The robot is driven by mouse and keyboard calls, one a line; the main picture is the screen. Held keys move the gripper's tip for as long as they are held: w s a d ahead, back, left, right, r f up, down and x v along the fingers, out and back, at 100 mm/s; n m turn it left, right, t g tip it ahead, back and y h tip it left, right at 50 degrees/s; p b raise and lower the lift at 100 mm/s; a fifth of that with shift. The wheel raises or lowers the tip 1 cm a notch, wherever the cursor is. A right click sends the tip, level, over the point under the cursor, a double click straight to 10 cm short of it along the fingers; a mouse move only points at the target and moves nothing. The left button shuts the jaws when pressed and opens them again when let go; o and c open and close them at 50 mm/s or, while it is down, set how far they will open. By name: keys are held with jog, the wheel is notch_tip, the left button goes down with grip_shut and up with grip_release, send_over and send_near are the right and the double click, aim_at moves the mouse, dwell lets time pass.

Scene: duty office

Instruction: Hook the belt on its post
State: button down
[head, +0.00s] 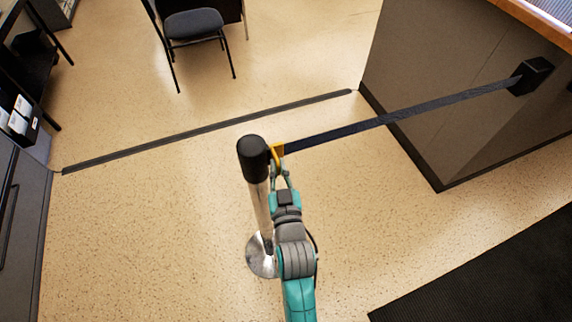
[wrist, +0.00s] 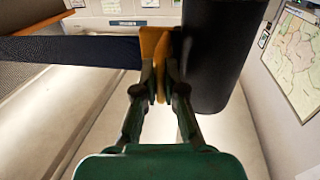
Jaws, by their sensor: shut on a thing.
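The dark blue belt (head: 385,120) runs stretched from a black wall box (head: 531,75) on the counter's side to my gripper. Its yellow end piece (head: 278,153) is held in my gripper (head: 281,168), right beside the black head (head: 253,155) of the metal post. In the wrist view my gripper (wrist: 161,92) is shut on the yellow end (wrist: 155,50), with the belt (wrist: 70,51) leading off left. The black post head (wrist: 213,55) is close at its right. I cannot tell whether the yellow end touches or is hooked to the post.
The post's round silver base (head: 262,262) stands on the floor. A dark floor strip (head: 210,130) crosses behind it. The grey counter (head: 440,110) is at right, a black mat (head: 490,270) at lower right, a chair (head: 195,24) at the back. Floor around the post is clear.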

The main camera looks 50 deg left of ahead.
jog(key=shift+s+a, duration=0.1)
jog(key=shift+s, duration=0.15)
jog(key=c, duration=1.5)
grip_release()
jog(key=shift+s, duration=0.1)
jog(key=shift+c, duration=0.2)
